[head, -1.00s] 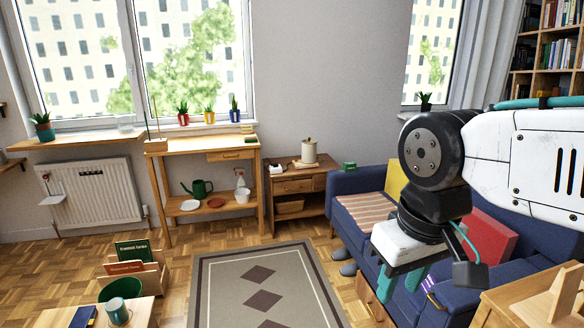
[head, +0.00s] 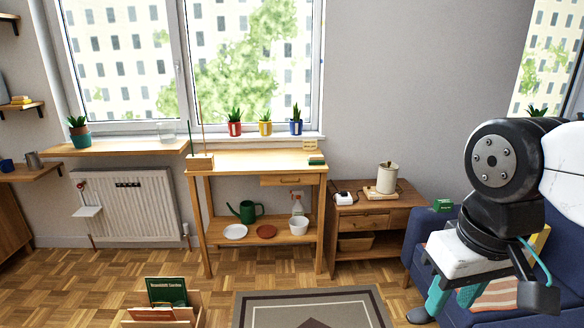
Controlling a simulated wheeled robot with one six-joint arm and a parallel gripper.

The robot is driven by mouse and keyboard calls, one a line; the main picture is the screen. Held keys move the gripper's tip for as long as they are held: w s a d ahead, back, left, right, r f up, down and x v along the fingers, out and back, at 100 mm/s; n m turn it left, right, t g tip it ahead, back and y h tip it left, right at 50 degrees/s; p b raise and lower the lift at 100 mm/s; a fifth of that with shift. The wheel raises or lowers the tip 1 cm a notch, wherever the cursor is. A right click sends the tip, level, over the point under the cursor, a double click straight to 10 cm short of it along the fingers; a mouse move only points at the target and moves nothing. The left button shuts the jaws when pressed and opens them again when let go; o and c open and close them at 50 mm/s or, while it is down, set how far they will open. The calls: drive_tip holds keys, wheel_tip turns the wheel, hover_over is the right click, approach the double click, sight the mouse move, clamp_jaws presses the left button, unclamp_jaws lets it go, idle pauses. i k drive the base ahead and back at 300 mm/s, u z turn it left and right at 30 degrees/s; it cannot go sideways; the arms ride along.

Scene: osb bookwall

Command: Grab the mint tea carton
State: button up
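A small green box (head: 443,205) sits on the near end of the blue sofa's arm, right of centre. It may be the mint tea carton, but its label is too small to read. My gripper (head: 455,297) is at the lower right, in front of the sofa, with its teal fingers apart and nothing seen between them. In the picture it is below the green box and apart from it. Another small green item (head: 317,159) lies on the right end of the wooden bench top; I cannot tell what it is.
The blue sofa (head: 422,240) stands at the right, beside a wooden side cabinet (head: 367,222) with a cream canister (head: 387,178). A wooden bench (head: 240,165) stands under the window. A book crate (head: 190,305) is at the lower left. Parquet floor and a rug (head: 260,308) lie open between.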

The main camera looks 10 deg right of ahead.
sight(440, 206)
drive_tip(key=i, duration=3.15)
drive_tip(key=z, duration=3)
drive_tip(key=i, duration=0.5)
drive_tip(key=u, duration=0.05)
